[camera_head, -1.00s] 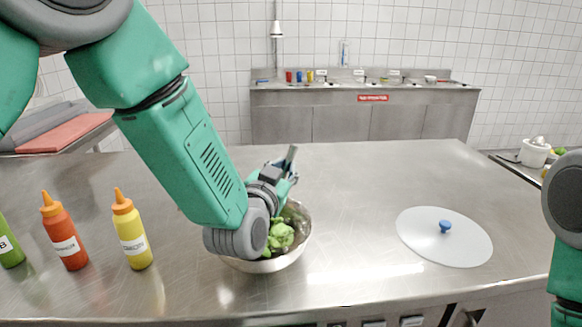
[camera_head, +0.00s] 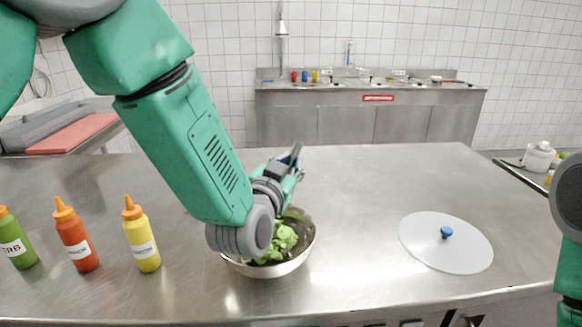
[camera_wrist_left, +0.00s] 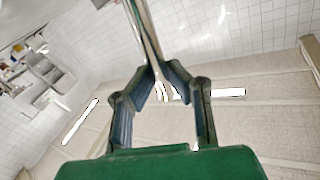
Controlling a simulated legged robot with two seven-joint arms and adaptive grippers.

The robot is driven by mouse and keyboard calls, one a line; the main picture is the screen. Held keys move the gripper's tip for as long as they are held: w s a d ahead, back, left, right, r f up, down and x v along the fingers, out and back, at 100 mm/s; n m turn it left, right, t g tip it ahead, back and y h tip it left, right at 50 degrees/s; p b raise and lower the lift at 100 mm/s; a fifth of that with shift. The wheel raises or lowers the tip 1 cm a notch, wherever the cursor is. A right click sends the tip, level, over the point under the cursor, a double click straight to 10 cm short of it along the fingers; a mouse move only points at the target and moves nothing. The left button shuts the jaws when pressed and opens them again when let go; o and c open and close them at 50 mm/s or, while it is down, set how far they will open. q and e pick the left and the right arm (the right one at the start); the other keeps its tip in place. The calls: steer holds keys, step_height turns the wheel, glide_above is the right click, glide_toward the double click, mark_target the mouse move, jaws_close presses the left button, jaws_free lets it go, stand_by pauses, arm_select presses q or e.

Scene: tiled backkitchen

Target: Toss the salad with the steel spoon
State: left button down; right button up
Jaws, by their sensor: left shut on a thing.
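The steel bowl (camera_head: 290,266) stands on the steel counter in the head view, with green salad leaves (camera_head: 283,240) in it. My left forearm and wrist hang over the bowl and hide its left and back parts. My left gripper (camera_head: 292,165) is above the bowl's back side. In the left wrist view its fingers (camera_wrist_left: 160,72) are shut on the thin handle of the steel spoon (camera_wrist_left: 147,38). The spoon's bowl end cannot be made out. Only part of my right arm shows at the right edge; its gripper is out of view.
Green (camera_head: 20,245), red (camera_head: 78,243) and yellow (camera_head: 143,243) squeeze bottles stand left of the bowl. A round pale lid (camera_head: 465,255) with a blue knob lies to the right. The counter (camera_head: 370,190) between and behind them is clear.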

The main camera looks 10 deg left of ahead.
arm_select(q)
step_height(320, 180, up, 11)
steer(key=p, duration=0.7)
steer(key=shift+f, duration=0.2)
